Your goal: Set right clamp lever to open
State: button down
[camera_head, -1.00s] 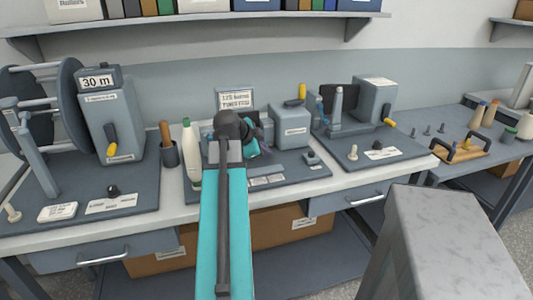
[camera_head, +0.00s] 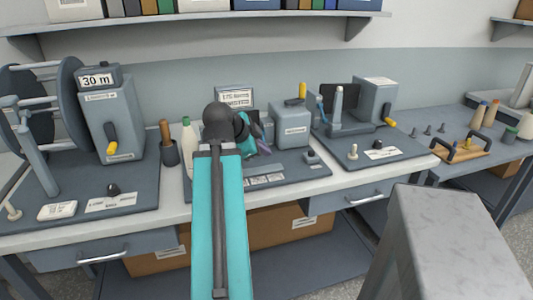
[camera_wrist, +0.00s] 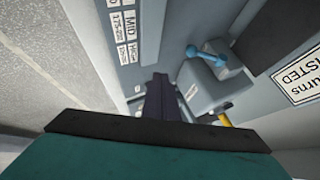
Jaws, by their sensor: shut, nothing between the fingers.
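A blue lever (camera_wrist: 207,55) lies on a grey block in the wrist view, right of my fingertips and apart from them. I cannot tell whether it is the right clamp lever, nor read its setting. My gripper (camera_wrist: 160,80) is shut and empty, its dark fingers over the grey middle device with white labels. In the head view my gripper (camera_head: 263,146) is small and partly hidden by my arm, left of the grey box (camera_head: 291,125). That box has a yellow upright handle (camera_head: 302,91). A yellow handle (camera_wrist: 226,118) also shows in the wrist view, partly hidden by my gripper body.
A machine marked 30 m (camera_head: 105,110) stands at the left. A white bottle (camera_head: 187,135) and a cup of tools (camera_head: 169,152) stand left of my arm. Another grey machine (camera_head: 375,100) stands at the right. A shelf (camera_head: 200,16) runs above the bench.

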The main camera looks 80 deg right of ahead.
jog(key=shift+w+a+r+b, duration=0.1)
jog(key=shift+a+r+b, duration=0.2)
jog(key=shift+a+b, duration=0.3)
jog(key=shift+w+a+r+b, duration=0.15)
jog(key=shift+a+r+b, duration=0.1)
jog(key=shift+a+b, duration=0.3)
jog(key=shift+w+a+r+b, duration=0.1)
jog(key=shift+a+r+b, duration=0.2)
jog(key=shift+a+b, duration=0.3)
jog(key=shift+s, duration=0.1)
